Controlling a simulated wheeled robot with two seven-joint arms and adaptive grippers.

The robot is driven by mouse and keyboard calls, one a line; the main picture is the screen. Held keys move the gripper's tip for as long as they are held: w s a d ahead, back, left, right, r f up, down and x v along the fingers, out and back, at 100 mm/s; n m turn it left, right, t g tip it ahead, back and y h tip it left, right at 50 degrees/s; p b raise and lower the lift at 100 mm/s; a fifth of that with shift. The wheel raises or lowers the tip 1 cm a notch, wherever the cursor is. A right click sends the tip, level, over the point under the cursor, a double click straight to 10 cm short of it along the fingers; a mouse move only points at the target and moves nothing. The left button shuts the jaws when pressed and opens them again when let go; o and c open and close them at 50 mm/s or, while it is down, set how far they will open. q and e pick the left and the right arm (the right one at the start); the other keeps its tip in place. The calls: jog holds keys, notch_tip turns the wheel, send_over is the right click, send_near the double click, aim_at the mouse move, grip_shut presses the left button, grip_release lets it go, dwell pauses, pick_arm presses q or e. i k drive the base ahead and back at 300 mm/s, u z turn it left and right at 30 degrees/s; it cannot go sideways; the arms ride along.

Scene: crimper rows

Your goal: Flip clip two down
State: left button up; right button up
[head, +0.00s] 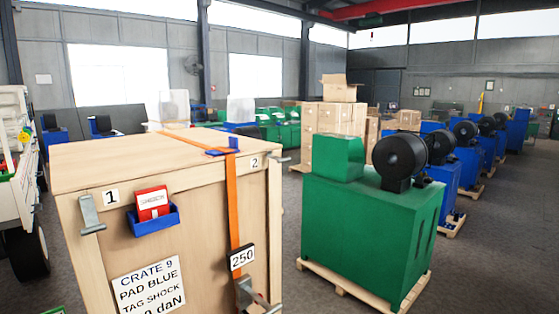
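A large wooden crate (110,160) stands at the left front. Near its top right corner is a "2" label (254,163). Beside that label a small grey metal piece, seemingly clip two (280,160), sticks out past the crate's right edge; its exact position is hard to tell. Clip one (91,214), a grey metal clip beside the "1" label (111,196), hangs down the front face from the top edge. Neither of my grippers is in view.
An orange strap (233,205) runs over the crate to a metal ratchet (245,292) below a "250" tag (242,257). A blue holder (153,220) with a red-and-white box sits on the front. A green machine (365,225) on a pallet stands to the right, across a narrow floor gap.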

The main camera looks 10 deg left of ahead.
aim_at(280, 160)
jog(key=z, duration=0.85)
jog(key=i, duration=1.7)
jog(key=u, duration=0.8)
